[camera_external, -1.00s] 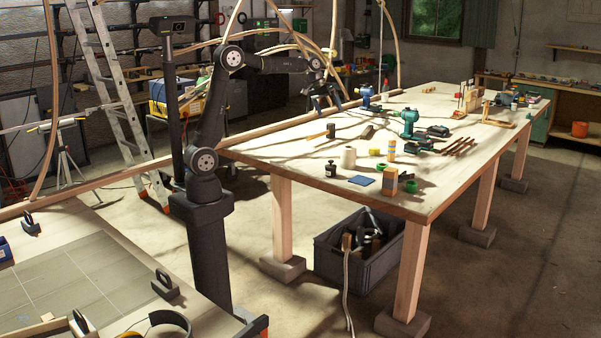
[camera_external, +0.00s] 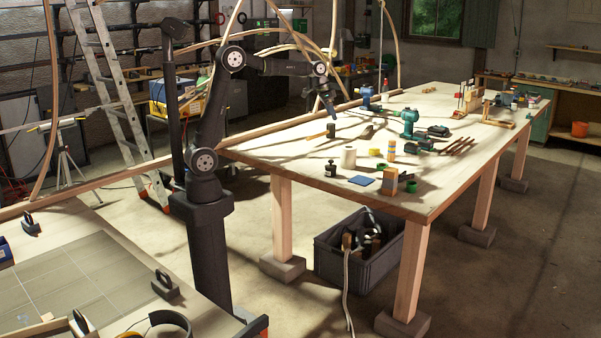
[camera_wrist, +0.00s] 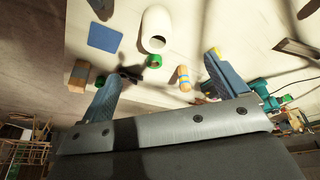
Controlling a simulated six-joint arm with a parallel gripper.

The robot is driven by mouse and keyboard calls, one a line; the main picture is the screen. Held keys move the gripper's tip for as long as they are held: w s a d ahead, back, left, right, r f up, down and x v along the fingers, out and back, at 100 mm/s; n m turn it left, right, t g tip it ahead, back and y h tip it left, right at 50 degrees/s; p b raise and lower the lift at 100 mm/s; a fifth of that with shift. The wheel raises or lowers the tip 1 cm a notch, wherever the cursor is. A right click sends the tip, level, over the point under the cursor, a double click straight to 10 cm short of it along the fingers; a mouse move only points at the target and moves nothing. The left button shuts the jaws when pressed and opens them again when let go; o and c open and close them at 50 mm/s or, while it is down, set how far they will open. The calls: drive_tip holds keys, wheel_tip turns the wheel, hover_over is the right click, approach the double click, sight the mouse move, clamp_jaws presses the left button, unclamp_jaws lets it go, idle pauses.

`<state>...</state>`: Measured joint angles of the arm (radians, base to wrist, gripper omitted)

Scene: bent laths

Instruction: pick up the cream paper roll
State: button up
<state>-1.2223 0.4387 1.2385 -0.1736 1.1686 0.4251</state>
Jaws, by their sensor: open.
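Close to the roll are a black weight (camera_external: 330,168), a blue pad (camera_external: 361,180), green rings (camera_external: 382,167), a striped block (camera_external: 391,150) and a larger block (camera_external: 390,182). A teal power tool (camera_external: 408,120) lies farther back. A grey crate (camera_external: 330,262) sits under the table.

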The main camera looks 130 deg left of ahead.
drive_tip(key=w+f+m, duration=0.1)
drive_tip(key=w+m, duration=0.1)
drive_tip(key=m, duration=0.5)
drive_tip(key=m+g+y, duration=0.2)
drive_tip(key=m, duration=2)
approach(347, 147)
drive_tip(key=x, duration=0.7)
drive_tip(key=shift+w+d+f, duration=0.1)
drive_tip(key=shift+f, duration=0.2)
drive_tip(key=shift+x, duration=2.75)
drive_tip(key=shift+w, duration=0.15)
drive_tip(key=c, duration=1.1)
